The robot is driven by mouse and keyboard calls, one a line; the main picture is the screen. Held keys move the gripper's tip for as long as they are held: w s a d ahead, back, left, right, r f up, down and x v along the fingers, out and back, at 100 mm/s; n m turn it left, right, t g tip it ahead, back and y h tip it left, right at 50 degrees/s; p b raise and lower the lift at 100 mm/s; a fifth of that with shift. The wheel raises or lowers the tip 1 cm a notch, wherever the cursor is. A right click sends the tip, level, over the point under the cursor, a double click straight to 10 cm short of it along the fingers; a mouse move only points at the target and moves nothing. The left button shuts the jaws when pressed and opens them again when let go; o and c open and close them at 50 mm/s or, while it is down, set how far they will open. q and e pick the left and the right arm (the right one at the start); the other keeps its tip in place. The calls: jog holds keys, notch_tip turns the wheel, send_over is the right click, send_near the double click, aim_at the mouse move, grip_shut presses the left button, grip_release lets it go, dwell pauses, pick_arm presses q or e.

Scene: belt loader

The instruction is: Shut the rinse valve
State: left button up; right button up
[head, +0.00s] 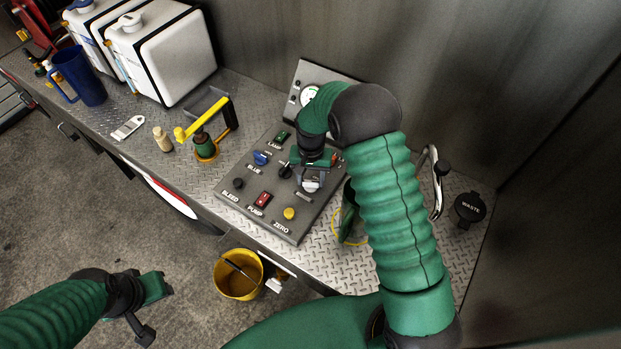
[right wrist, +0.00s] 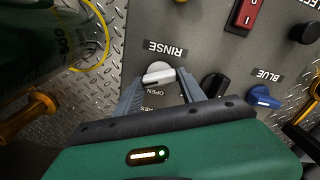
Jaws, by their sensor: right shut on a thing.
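The rinse valve is a white knob (right wrist: 158,72) on the grey control panel (right wrist: 195,28), beside the RINSE label in the right wrist view. The word OPEN shows by it, partly upside down in that view. In the head view the knob (head: 310,186) is partly hidden under my right gripper (head: 312,178). The right gripper's grey fingers (right wrist: 160,84) stand on both sides of the knob and are shut on it. My left gripper (head: 142,305) hangs over the floor at the lower left, far from the panel; its jaw opening is unclear.
Close to the rinse knob are a black knob (right wrist: 214,85), a blue knob (right wrist: 263,97) and a red PUMP switch (head: 263,200). A yellow-handled hand pump (head: 205,140) stands left of the panel. A yellow bucket (head: 238,275) hangs below the bench edge. A tap (head: 436,180) stands right.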

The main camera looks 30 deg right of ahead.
jog(key=m, duration=0.4)
jog(key=shift+w+d+r+m, duration=0.1)
jog(key=shift+w+r+m, duration=0.1)
jog(key=shift+m, duration=0.5)
jog(key=o, duration=1.1)
jog(key=shift+o, duration=1.2)
jog(key=shift+s+f, duration=0.1)
jog(key=shift+s, duration=0.05)
